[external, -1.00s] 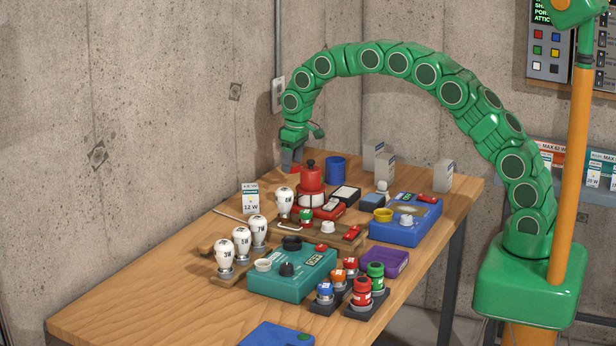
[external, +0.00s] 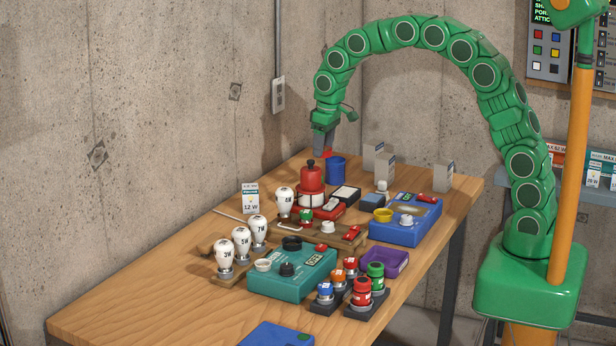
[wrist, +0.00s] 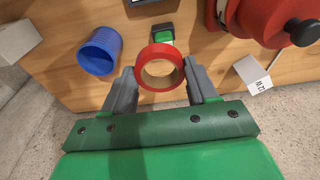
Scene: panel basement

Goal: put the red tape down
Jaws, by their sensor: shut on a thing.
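The red tape (wrist: 160,52) is a red ring held between the two fingertips of my gripper (wrist: 160,84) in the wrist view. My gripper is shut on it. In the external view my gripper (external: 322,152) points down above the back of the table, just behind the red dome-shaped device (external: 311,178) and near the blue cup (external: 336,169). A small part of the red tape (external: 328,154) shows at the fingertips there. The tape appears to be above the table, apart from its top.
The blue cup also shows left of the tape in the wrist view (wrist: 98,52). A green-topped block (wrist: 162,33) lies beyond it. Grey boxes (external: 385,168) stand to the right. Bulbs, coloured boxes and knobs crowd the table's middle. The front left tabletop (external: 130,305) is bare.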

